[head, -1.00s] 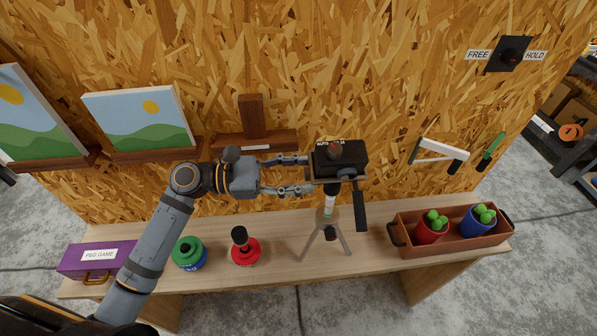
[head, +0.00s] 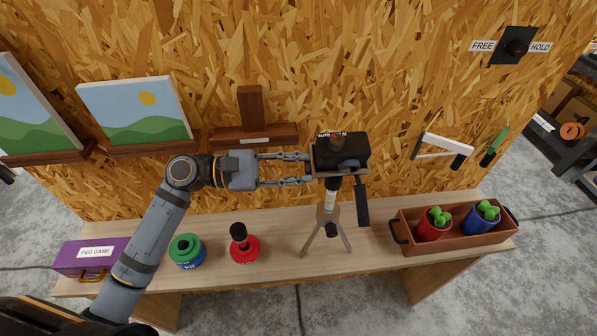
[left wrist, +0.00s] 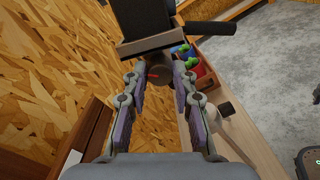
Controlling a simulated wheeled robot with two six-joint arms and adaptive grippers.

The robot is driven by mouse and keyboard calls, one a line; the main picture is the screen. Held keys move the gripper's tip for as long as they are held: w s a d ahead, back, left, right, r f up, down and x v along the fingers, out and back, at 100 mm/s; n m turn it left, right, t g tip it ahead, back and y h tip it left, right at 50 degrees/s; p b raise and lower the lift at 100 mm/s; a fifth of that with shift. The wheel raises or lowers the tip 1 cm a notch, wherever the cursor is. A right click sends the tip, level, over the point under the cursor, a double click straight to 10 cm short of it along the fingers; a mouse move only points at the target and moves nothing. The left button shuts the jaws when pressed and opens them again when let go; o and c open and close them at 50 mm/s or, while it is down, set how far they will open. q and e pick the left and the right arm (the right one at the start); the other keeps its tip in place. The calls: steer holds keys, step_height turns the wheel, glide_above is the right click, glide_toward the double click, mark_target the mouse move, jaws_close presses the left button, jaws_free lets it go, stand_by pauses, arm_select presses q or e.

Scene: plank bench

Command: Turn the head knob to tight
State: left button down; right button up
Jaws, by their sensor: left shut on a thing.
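A black camera (head: 342,150) sits on a tripod (head: 328,222) that stands on the bench. A black handle (head: 362,203) hangs from the right side of the tripod head. My left gripper (head: 311,169) reaches in from the left, level with the tripod head, just under the camera. In the left wrist view my left gripper (left wrist: 156,76) is shut on the dark round head knob (left wrist: 156,74), which has a small red mark. The fingers are on either side of it. In the head view the knob is hidden by the fingers and head. My right gripper is not in view.
A purple box (head: 92,256), a green-and-blue stack (head: 186,251) and a red piece with a black knob (head: 243,246) stand left on the bench. A brown tray (head: 455,243) with cups is at right. The chipboard wall is close behind.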

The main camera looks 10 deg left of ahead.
arm_select(q)
steer(key=shift+m, duration=0.5)
steer(key=c, duration=1.1)
jaws_free()
steer(key=shift+o, duration=0.2)
steer(key=v, duration=0.7)
steer(key=shift+a, duration=0.2)
